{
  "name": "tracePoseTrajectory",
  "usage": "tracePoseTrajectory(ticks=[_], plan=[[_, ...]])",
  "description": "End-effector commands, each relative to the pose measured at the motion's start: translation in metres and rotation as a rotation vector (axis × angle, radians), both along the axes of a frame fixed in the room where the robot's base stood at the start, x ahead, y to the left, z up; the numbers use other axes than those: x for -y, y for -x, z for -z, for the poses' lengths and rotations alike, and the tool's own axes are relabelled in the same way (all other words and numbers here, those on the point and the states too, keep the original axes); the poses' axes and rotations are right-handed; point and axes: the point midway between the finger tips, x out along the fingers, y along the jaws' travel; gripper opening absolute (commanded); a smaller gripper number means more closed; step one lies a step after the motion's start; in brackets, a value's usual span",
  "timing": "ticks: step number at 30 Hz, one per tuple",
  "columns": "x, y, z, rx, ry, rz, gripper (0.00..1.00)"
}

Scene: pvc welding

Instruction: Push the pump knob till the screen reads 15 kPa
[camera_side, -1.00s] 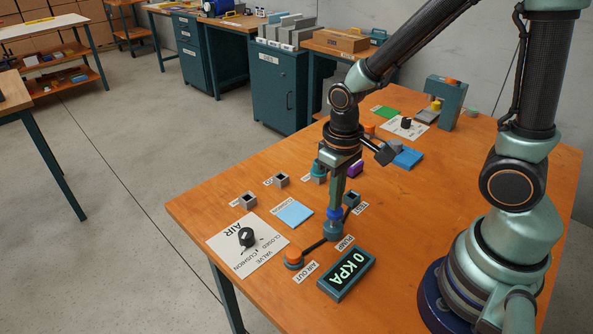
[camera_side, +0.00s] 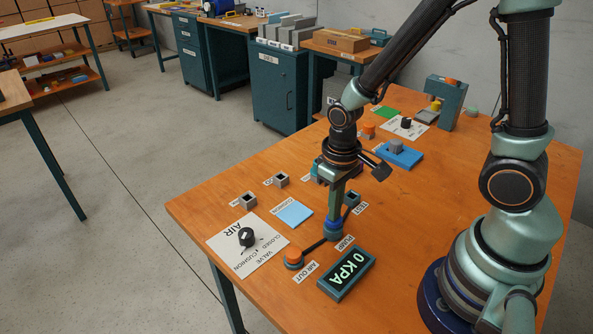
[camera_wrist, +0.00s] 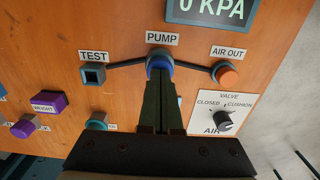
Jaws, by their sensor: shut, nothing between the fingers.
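The pump knob (camera_side: 334,226) is a blue cap on a teal-grey base beside the PUMP label. It also shows in the wrist view (camera_wrist: 160,61). My gripper (camera_side: 334,215) is shut, points down and has its fingertips at the top of the knob; I cannot tell whether they touch it. In the wrist view the shut fingers (camera_wrist: 160,86) hide part of the knob. The screen (camera_side: 346,275) reads 0 KPA in green-white characters, and its lower part shows at the top of the wrist view (camera_wrist: 212,8).
An orange AIR OUT button (camera_side: 293,257) and a grey TEST socket (camera_side: 352,199) join the pump by dark tubes. The AIR valve plate (camera_side: 262,256) has a black knob. A light blue cushion (camera_side: 294,213) and small grey sockets lie nearby. Bare wood lies right of the pump.

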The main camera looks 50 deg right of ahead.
Motion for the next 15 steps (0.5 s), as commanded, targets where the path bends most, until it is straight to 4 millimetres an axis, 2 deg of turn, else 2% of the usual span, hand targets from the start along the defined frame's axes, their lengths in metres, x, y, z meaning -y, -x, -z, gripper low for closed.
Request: tracePoseTrajectory(ticks=[9,15], plan=[[0.0,0.0002,0.0025,-0.001,0.0,0.0,0.0],[-0.0001,-0.0007,-0.0061,0.002,0.0,0.0,0.0]])
